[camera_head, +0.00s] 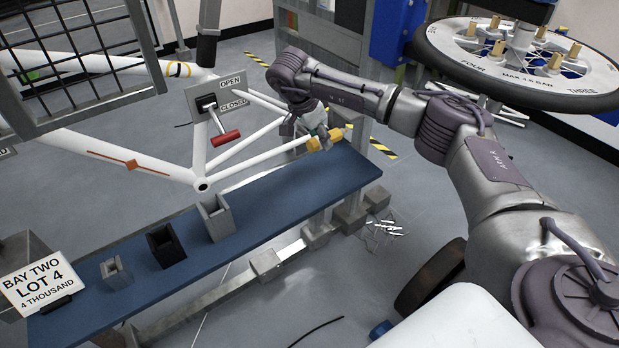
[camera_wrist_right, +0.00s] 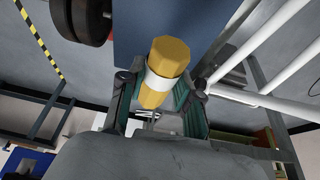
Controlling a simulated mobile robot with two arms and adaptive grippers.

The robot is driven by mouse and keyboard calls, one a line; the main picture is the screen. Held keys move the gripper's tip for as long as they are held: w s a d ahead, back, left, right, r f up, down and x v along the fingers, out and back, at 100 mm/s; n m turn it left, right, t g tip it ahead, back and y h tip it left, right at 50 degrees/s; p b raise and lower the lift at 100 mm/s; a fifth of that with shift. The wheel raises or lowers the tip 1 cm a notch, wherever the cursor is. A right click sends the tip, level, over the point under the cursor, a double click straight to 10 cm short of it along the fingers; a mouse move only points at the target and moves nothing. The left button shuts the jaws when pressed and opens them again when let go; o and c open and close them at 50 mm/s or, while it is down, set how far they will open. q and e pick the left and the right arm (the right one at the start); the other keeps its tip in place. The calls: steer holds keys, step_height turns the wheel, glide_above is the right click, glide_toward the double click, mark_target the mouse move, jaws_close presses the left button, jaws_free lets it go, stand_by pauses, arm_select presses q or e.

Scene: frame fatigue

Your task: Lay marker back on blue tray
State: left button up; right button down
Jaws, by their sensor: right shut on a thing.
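The marker (camera_head: 336,134) is a yellow faceted block with a white band round its middle. It also shows large in the right wrist view (camera_wrist_right: 170,52), between the green-lined fingers. My right gripper (camera_head: 320,131) is shut on it, over the far right end of the long blue tray (camera_head: 310,187). The tray's blue surface also shows behind the marker in the wrist view (camera_wrist_right: 215,22). I cannot tell whether the marker touches the tray. My left gripper is not in view.
Three open-topped blocks, light grey (camera_head: 217,220), black (camera_head: 166,247) and small grey (camera_head: 116,272), stand on the tray. A lot sign (camera_head: 40,284) is at its left end. White frame tubes (camera_head: 150,158) and a red-handled lever (camera_head: 226,138) are close behind. The tray's right part looks clear.

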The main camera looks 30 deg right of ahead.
glide_above(323, 174)
steer(key=a, duration=0.1)
step_height(323, 174, down, 6)
steer(key=shift+a+r+b, duration=0.15)
steer(key=shift+r+b, duration=0.05)
steer(key=shift+b, duration=0.25)
step_height(323, 174, down, 3)
steer(key=shift+f, duration=0.2)
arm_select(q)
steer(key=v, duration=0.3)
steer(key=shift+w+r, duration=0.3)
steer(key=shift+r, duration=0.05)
arm_select(e)
steer(key=shift+f, duration=0.35)
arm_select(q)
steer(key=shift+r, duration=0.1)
arm_select(e)
steer(key=shift+f, duration=0.1)
steer(key=c, duration=0.8)
jaws_free()
arm_select(q)
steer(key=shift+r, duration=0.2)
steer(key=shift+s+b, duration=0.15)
steer(key=shift+b, duration=0.15)
arm_select(e)
steer(key=shift+f, duration=0.1)
